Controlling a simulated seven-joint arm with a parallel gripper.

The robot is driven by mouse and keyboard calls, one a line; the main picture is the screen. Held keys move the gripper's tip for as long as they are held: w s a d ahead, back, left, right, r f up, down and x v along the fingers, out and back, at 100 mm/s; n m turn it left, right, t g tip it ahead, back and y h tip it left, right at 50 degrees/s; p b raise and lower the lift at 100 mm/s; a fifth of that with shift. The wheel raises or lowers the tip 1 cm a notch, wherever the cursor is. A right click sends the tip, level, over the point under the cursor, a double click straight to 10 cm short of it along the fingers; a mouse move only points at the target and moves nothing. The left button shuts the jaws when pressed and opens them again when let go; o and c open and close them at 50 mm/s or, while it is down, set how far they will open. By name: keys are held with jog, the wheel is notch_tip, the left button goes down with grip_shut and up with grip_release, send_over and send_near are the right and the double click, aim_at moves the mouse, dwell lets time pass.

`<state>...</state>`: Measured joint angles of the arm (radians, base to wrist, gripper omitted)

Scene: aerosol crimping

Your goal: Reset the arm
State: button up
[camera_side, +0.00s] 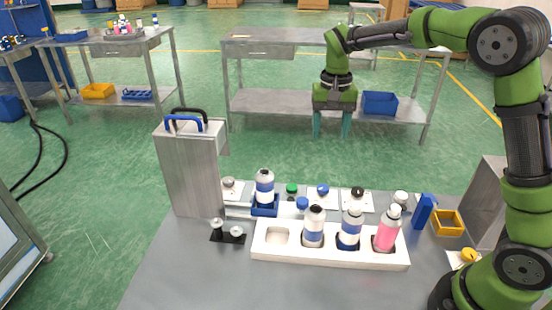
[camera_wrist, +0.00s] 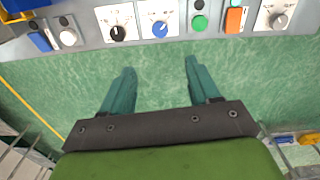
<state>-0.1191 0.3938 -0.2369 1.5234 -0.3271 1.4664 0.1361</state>
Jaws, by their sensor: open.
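My green arm reaches over from the right in the side view. My gripper (camera_side: 332,122) hangs pointing down beyond the far edge of the work table, with empty floor and a bench behind it. In the wrist view my gripper (camera_wrist: 159,82) shows two teal fingers spread wide with nothing between them. The gripper is open and apart from every object on the table.
On the table (camera_side: 190,270), a white tray (camera_side: 330,256) holds several bottles. A bottle (camera_side: 265,187) stands in a blue holder (camera_side: 265,208) beside the grey crimping machine (camera_side: 190,170). Knobs line the far edge; a yellow bin (camera_side: 447,222) sits right. The front left tabletop is clear.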

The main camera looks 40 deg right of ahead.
jog(key=s+a+r+n+t+y, duration=0.1)
jog(key=s+a+r+n+t, duration=0.1)
jog(key=s, duration=0.8)
jog(key=s+a+r+n+t+y, duration=0.1)
jog(key=s+a+r+t, duration=0.3)
jog(key=s, duration=0.6)
jog(key=shift+s+n+t, duration=0.4)
jog(key=shift+n+t, duration=0.1)
jog(key=shift+t, duration=0.1)
